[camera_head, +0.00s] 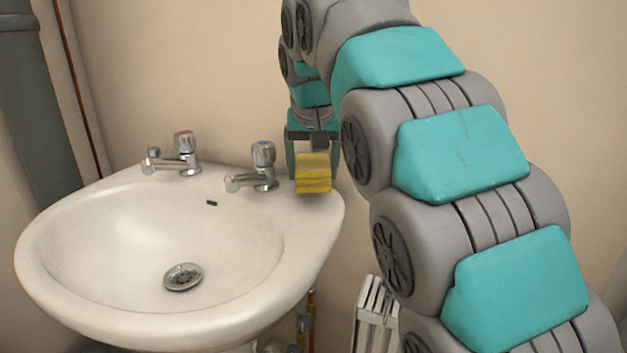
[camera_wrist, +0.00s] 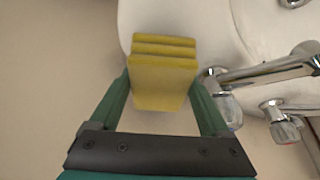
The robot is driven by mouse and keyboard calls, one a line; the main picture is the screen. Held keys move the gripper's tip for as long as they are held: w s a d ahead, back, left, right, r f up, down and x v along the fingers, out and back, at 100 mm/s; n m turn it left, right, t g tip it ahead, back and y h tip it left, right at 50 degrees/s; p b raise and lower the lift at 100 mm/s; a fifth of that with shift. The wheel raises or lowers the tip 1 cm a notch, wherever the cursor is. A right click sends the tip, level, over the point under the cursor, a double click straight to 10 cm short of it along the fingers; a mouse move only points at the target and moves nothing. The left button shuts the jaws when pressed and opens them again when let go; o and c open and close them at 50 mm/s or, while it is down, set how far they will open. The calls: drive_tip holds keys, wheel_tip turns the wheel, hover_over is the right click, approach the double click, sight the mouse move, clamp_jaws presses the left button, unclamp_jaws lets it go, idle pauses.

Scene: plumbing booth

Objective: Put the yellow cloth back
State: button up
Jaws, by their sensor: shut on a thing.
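The yellow cloth (camera_head: 313,174) is a folded, layered block at the back right corner of the white sink (camera_head: 60,270). My gripper (camera_head: 313,160) points down over that corner and is shut on the cloth. In the wrist view the cloth (camera_wrist: 163,80) sits between the two green fingers of my gripper (camera_wrist: 163,90), with its folded layers at the far side. The sink rim (camera_wrist: 215,20) shows behind and beside it. I cannot tell whether the cloth's underside touches the rim.
The right tap (camera_head: 258,168) stands just left of the cloth; it is also close to my right finger in the wrist view (camera_wrist: 265,72). The left tap (camera_head: 180,155) is farther along the rim. The basin with its drain (camera_head: 183,277) is empty. A wall is close behind.

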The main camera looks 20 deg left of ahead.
sight(313, 166)
drive_tip(key=shift+f, duration=1.4)
drive_tip(key=shift+f, duration=0.1)
drive_tip(key=o, duration=1.1)
drive_tip(key=shift+o, duration=0.2)
drive_tip(key=v, duration=0.9)
drive_tip(key=shift+w, duration=0.1)
drive_tip(key=p+v, duration=0.2)
drive_tip(key=v, duration=0.1)
drive_tip(key=shift+d, duration=0.15)
